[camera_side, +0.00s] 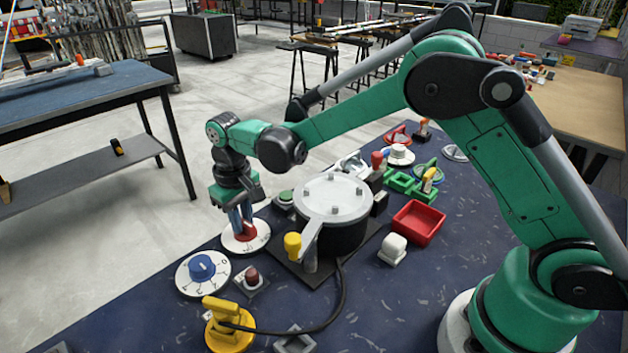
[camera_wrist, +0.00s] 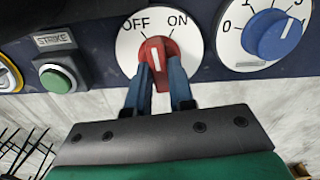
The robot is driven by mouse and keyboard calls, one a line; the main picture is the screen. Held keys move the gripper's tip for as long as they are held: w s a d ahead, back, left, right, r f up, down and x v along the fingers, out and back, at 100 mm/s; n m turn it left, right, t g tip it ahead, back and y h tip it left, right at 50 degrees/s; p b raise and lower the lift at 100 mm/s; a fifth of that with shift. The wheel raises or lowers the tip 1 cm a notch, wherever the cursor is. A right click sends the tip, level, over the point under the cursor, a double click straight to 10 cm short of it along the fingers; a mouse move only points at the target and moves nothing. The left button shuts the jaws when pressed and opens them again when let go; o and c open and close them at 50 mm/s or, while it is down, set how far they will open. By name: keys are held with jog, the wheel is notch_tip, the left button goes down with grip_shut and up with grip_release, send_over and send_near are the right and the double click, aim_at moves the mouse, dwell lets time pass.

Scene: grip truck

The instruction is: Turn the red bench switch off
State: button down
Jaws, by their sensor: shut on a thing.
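The red bench switch (camera_wrist: 153,52) is a red knob with a white line, on a round white plate (camera_wrist: 190,45) marked OFF and ON. Its line points roughly straight up in the wrist view, between the two words. My gripper (camera_wrist: 161,68) is shut on the knob, with one blue finger on each side. In the side view my gripper (camera_side: 240,224) comes down from above onto the red knob (camera_side: 247,233), near the bench's far left edge. The fingers hide part of the knob there.
A blue numbered dial (camera_side: 202,267) sits close beside the switch. A green STRIKE button (camera_wrist: 57,77) is on its other side. A grey round machine (camera_side: 334,197) with a yellow-tipped lever (camera_side: 292,245) stands close by. A red tray (camera_side: 418,222) lies farther right.

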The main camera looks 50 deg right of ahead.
jog(key=n, duration=0.4)
jog(key=shift+n, duration=0.3)
jog(key=shift+a, duration=0.1)
dwell(0.4)
jog(key=c, duration=0.8)
grip_release()
jog(key=shift+o, duration=0.2)
jog(key=shift+r, duration=0.15)
jog(key=shift+r, duration=2.7)
